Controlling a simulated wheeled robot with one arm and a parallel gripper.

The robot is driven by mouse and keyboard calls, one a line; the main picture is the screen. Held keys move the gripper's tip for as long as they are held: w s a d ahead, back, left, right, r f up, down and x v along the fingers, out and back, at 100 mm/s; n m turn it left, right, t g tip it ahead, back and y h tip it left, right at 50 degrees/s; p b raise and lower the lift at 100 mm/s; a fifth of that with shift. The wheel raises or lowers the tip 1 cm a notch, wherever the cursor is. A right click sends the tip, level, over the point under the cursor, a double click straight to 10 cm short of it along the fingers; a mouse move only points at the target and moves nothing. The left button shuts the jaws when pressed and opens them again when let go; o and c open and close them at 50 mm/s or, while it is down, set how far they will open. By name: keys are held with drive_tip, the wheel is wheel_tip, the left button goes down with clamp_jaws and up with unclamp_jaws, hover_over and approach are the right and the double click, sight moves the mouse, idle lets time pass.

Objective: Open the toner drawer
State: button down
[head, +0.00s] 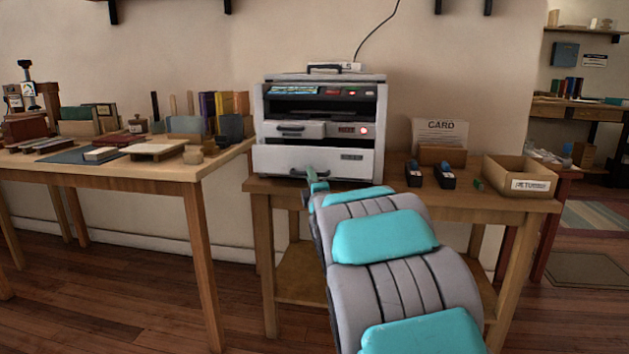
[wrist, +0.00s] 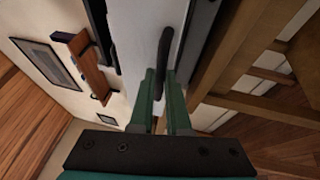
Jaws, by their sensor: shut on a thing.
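A white and grey copier (head: 370,130) stands on the wooden table against the wall. Its wide lower drawer (head: 320,161) has a pale front, which also shows in the wrist view (wrist: 147,30). It appears to stand a little forward of the copier body. My gripper (head: 314,183) reaches the lower part of this drawer front. In the wrist view my gripper (wrist: 164,85) has its green fingers on either side of the dark drawer handle (wrist: 164,55), shut on it. A smaller drawer (head: 293,130) with its own dark handle sits above. My arm hides part of the table edge.
Two dark cartridges (head: 414,174) (head: 445,176), a card stand (head: 440,140) and a labelled open box (head: 520,178) are on the table right of the copier. A second table (head: 150,172) with books and blocks stands at left. Floor shows between the tables.

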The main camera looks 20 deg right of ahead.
drive_tip(key=shift+s+a+b, duration=0.35)
drive_tip(key=shift+s+a, duration=0.35)
drive_tip(key=shift+s, duration=0.3)
drive_tip(key=shift+s+a+b, duration=0.3)
drive_tip(key=shift+s+a, duration=0.4)
drive_tip(key=shift+s, duration=0.25)
drive_tip(key=c, duration=0.9)
unclamp_jaws()
drive_tip(key=shift+s, duration=0.1)
drive_tip(key=shift+v, duration=3.85)
